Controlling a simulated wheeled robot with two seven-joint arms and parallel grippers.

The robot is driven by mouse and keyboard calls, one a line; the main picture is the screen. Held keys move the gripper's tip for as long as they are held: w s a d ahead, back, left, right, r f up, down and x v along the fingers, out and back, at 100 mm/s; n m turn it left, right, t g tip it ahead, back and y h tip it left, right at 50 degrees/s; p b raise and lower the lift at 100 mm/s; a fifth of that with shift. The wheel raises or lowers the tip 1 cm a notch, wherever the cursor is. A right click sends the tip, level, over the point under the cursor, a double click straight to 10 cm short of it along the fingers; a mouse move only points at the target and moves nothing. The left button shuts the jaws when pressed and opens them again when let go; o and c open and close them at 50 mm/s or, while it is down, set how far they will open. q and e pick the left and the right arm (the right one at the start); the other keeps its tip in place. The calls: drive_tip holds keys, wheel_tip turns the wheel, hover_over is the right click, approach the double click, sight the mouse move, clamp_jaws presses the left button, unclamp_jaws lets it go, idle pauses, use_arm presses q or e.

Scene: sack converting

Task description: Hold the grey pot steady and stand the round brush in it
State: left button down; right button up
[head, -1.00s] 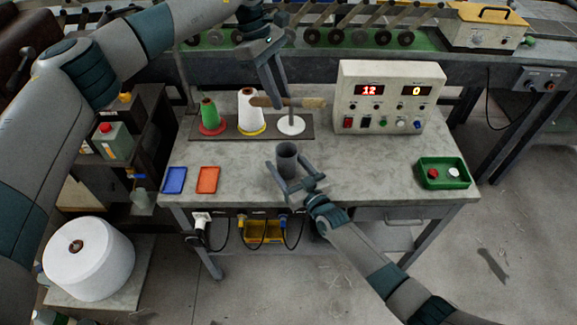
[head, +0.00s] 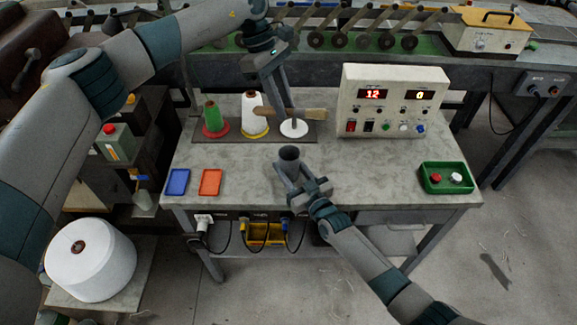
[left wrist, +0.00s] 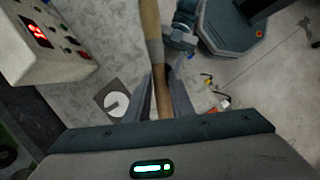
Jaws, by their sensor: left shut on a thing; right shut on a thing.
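The grey pot (head: 289,154) stands upright near the front middle of the bench in the head view. My right gripper (head: 290,172) is shut on it from the front, and its fingers hide the pot's lower part. My left gripper (head: 284,113) is shut on the round brush (head: 308,112), above the bench behind the pot. The brush lies about level, running left to right in the head view.
Behind the pot stand a green cone (head: 213,116), a white cone (head: 252,107) and a bare white-based spindle (head: 294,129). A control box (head: 390,102) is at back right. Blue (head: 177,182) and orange (head: 210,182) trays lie left; a green tray (head: 446,187) lies right.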

sight(269, 107)
use_arm(q)
wheel_tip(269, 107, down, 11)
idle(1.5)
drive_tip(key=c, duration=1.5)
unclamp_jaws()
drive_tip(key=shift+o, duration=0.2)
drive_tip(key=shift+r, duration=0.1)
drive_tip(key=v, duration=1.2)
